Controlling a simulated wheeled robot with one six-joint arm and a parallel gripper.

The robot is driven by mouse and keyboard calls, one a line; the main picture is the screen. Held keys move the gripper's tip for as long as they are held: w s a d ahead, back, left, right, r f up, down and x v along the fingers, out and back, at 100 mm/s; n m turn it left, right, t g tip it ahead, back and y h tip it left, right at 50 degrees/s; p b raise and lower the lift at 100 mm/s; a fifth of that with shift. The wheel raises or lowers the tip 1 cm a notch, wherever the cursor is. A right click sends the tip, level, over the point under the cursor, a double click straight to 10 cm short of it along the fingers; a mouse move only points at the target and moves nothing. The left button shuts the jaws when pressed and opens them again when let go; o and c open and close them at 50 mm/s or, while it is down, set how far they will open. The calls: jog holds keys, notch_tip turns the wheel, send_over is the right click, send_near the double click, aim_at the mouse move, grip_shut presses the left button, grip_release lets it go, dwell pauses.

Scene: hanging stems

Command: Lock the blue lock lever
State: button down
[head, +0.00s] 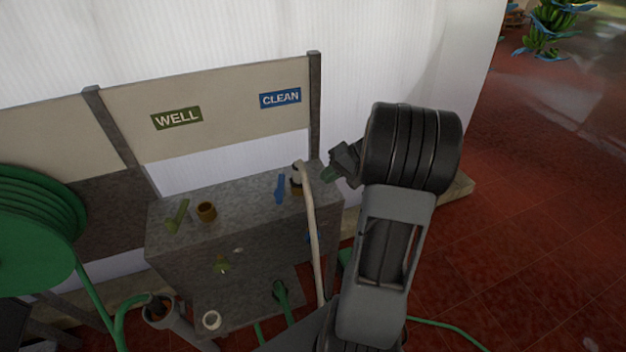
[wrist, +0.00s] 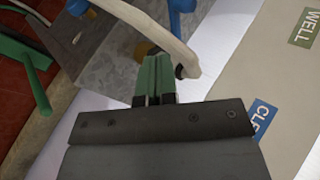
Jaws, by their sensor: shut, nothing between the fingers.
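A blue lever (head: 280,188) stands on the top of the grey box (head: 225,255), near its right end under the CLEAN sign. A smaller blue part (head: 308,238) shows on the box's front, partly behind a beige hose. In the wrist view, two blue parts show at the top edge, one at the right (wrist: 182,5) and one at the left (wrist: 78,6); I cannot tell which is the lock lever. My gripper (head: 327,175) is shut and empty, right of the lever and apart from it. Its green fingers (wrist: 153,75) show in the wrist view, close to the hose.
The beige hose (head: 309,215) arches from the brass fitting (head: 297,183) down the box's front, between my gripper and the lever. A green-yellow lever (head: 177,216) and a brass cup (head: 206,211) are at the left. A green hose reel (head: 35,250) stands far left.

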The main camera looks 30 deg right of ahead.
aim_at(280, 185)
jog(key=x, duration=0.3)
jog(key=r+p+x, duration=0.1)
jog(key=x, duration=0.3)
jog(key=a+p+x, duration=0.1)
jog(key=x, duration=0.2)
jog(key=shift+w+a, duration=0.25)
jog(key=shift+w, duration=0.1)
jog(key=shift+w+a+f, duration=0.1)
jog(key=shift+w+a, duration=0.3)
jog(key=shift+a, duration=0.25)
jog(key=shift+f, duration=0.1)
